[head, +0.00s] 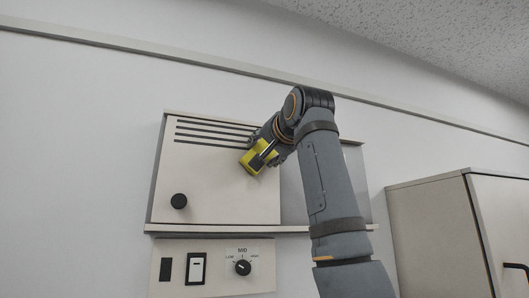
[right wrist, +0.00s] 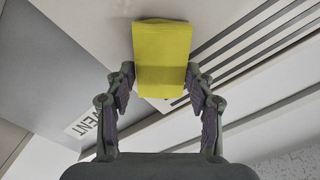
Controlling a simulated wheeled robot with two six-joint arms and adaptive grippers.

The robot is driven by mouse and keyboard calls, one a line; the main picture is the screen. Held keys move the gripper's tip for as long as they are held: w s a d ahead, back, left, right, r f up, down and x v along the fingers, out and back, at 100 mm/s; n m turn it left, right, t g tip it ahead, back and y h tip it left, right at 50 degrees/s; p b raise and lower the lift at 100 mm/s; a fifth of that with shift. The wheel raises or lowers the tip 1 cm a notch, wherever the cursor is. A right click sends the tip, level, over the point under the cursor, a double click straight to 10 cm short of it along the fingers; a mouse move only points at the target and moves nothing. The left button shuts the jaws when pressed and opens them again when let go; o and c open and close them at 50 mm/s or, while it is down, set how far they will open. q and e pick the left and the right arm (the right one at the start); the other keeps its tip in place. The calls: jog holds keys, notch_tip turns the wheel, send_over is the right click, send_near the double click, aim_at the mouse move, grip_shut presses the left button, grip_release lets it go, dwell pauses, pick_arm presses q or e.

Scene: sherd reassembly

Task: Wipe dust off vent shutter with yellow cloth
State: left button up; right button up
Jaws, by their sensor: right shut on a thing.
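The vent shutter (head: 212,185) is a pale flat panel on the wall with a black round knob (head: 179,201) at its lower left. Dark slots (head: 210,132) run along its top. My right gripper (head: 261,160) is at the upper right part of the panel, shut on the yellow cloth (head: 254,158). In the right wrist view the cloth (right wrist: 162,55) is a folded block between the two fingers (right wrist: 160,85), in front of the pale panel. I cannot tell whether the cloth touches the panel. No dust is clear to see. My left gripper is not in view.
Below the shutter, a ledge (head: 240,230) runs above a control plate with switches and a dial (head: 243,267). A grey panel (right wrist: 60,60) marked VENT lies beside the shutter. A cabinet (head: 440,235) stands at right. The wall at left is clear.

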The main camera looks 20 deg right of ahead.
jog(key=shift+w+f+b, duration=0.1)
jog(key=shift+f+b, duration=3.35)
jog(key=shift+f, duration=0.8)
jog(key=shift+r, duration=0.1)
jog(key=shift+s+f+b, duration=0.25)
jog(key=shift+s+b, duration=0.35)
jog(key=shift+s, duration=0.15)
jog(key=s+b, duration=0.2)
jog(key=s, duration=0.5)
jog(key=shift+s+d+r, duration=0.15)
jog(key=shift+s+r, duration=0.05)
jog(key=shift+r, duration=0.1)
jog(key=shift+w, duration=0.2)
jog(key=shift+s, duration=0.15)
